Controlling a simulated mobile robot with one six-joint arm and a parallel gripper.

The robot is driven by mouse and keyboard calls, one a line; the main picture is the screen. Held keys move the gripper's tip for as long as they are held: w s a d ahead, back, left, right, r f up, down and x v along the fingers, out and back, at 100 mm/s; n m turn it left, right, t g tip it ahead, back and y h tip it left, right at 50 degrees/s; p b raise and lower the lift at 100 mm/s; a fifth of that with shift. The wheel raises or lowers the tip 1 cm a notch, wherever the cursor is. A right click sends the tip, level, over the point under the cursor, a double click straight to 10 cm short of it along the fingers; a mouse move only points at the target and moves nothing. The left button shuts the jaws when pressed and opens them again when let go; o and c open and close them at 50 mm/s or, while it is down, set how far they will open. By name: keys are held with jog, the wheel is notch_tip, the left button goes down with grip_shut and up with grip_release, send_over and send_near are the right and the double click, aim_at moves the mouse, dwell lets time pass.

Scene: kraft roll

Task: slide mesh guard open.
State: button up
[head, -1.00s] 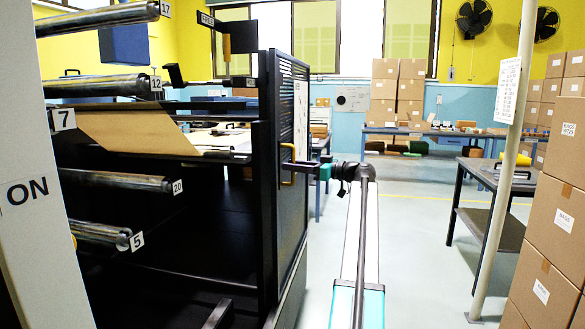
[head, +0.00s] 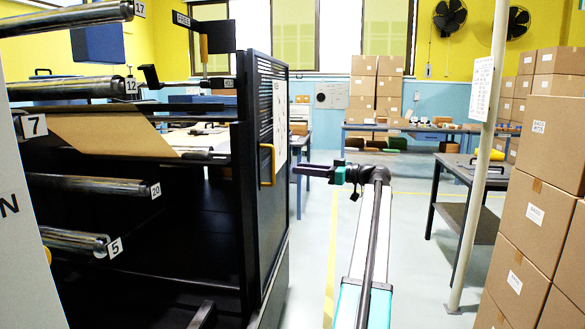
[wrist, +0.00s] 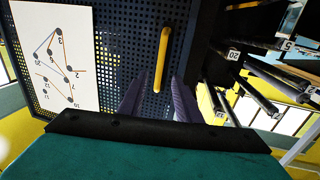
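The mesh guard (head: 262,215) is a dark perforated panel on the near side of the roll machine, with a yellow bar handle (head: 267,165) upright on it. In the wrist view the mesh (wrist: 120,30) fills the upper middle, and the handle (wrist: 163,55) shows ahead, in line with the gap between my fingers. My gripper (head: 296,169) is just right of the handle in the head view, with a visible gap to it. The wrist view shows its two dark fingers (wrist: 158,92) spread and empty. No contact with the handle shows.
A white diagram sheet (wrist: 55,55) is on the guard. Numbered rollers (head: 105,186) stick out at left. Stacked cartons (head: 535,200), a white post (head: 484,150) and a dark table (head: 470,165) stand at right. Pale floor (head: 405,240) is clear between.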

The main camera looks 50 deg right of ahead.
jog(key=shift+v, duration=1.25)
